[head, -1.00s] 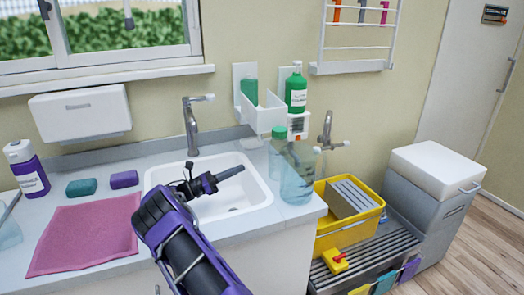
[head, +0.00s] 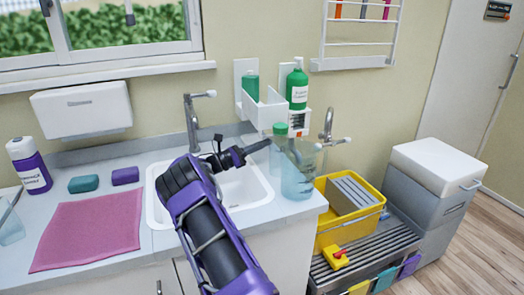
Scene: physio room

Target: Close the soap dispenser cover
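The soap dispenser (head: 245,72) is a white wall unit above the back right of the sink, with a green container (head: 251,88) inside. Its white cover (head: 268,112) is swung down and forward, standing open from the wall plate. My gripper (head: 262,145) is over the right part of the sink, just below and in front of the cover. It points right and appears apart from the cover. Its fingers are dark and seen side-on, so I cannot tell whether they are open. Nothing is visibly held.
A green pump bottle (head: 297,86) stands in a wall holder right of the cover. A clear jug (head: 300,172) and green-capped bottle (head: 279,148) stand close to my gripper, by the sink (head: 245,190). A tap (head: 191,125) rises behind the sink. A yellow crate (head: 328,222) sits right.

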